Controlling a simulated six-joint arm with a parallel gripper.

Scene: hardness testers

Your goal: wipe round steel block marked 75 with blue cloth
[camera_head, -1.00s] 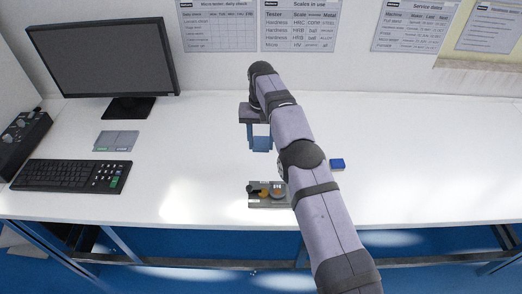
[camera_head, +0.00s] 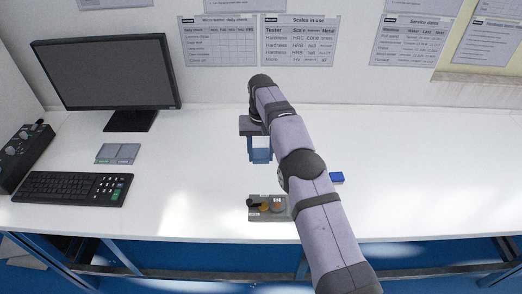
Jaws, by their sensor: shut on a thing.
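My gripper (camera_head: 261,155) points down over the bench, behind the small tray. It is shut on a blue piece that looks like the blue cloth (camera_head: 261,156), held between the fingers; how far it hangs above the bench is hard to tell. The grey tray (camera_head: 256,215) stands nearer the front edge, partly hidden by my arm. It holds a dark piece, a gold piece (camera_head: 264,207) and a round coppery or steel-looking block (camera_head: 277,203). The markings are too small to read, so I cannot tell which block is marked 75.
A small blue box-like item (camera_head: 336,178) lies right of my arm. A monitor (camera_head: 105,75), a keyboard (camera_head: 70,187), a grey two-part pad (camera_head: 118,153) and a dark control box (camera_head: 20,145) stand at the left. The bench's right side (camera_head: 440,170) is clear.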

